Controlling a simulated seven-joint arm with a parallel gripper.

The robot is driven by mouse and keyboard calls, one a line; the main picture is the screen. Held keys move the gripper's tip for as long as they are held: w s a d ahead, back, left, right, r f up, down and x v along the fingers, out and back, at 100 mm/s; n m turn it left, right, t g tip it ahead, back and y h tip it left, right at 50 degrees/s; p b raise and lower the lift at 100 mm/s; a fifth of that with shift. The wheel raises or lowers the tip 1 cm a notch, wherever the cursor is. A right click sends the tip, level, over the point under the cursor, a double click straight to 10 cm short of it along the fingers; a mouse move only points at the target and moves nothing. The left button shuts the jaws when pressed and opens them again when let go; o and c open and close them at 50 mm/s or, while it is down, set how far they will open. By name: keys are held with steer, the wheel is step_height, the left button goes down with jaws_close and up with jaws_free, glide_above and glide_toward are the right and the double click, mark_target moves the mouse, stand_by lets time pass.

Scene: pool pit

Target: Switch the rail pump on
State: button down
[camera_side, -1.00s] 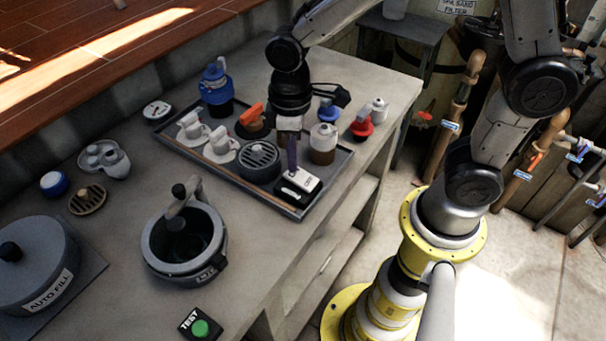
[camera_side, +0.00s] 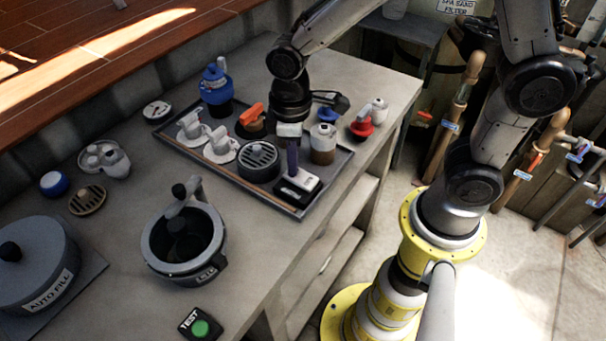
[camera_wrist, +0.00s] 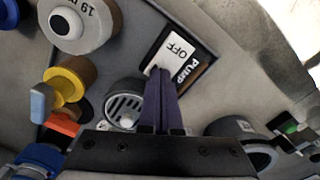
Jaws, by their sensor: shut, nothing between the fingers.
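The rail pump switch is a black box with a white rocker plate (camera_side: 304,180) on the near right part of the tray. In the wrist view the white plate (camera_wrist: 180,46) reads OFF, and the black face beside it is labelled PUMP. My gripper (camera_side: 293,172) points down at the switch with its purple fingers together and nothing between them. In the wrist view its fingertips (camera_wrist: 160,72) overlap the lower end of the white plate. I cannot tell whether they touch it or are just above it.
A round grey grated drain (camera_side: 259,160) stands close left of the switch. A grey pot (camera_side: 184,245) and the TEST button (camera_side: 201,327) are nearer the front.

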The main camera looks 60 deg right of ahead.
steer(key=shift+f, duration=0.15)
steer(key=shift+r, duration=3.55)
steer(key=shift+d, duration=0.15)
steer(key=s+d+r+m+t, duration=0.5)
steer(key=s+d, duration=0.4)
steer(key=s, duration=0.4)
steer(key=shift+d+r+m+t, duration=0.25)
steer(key=shift+r+m, duration=0.25)
steer(key=shift+r, duration=0.4)
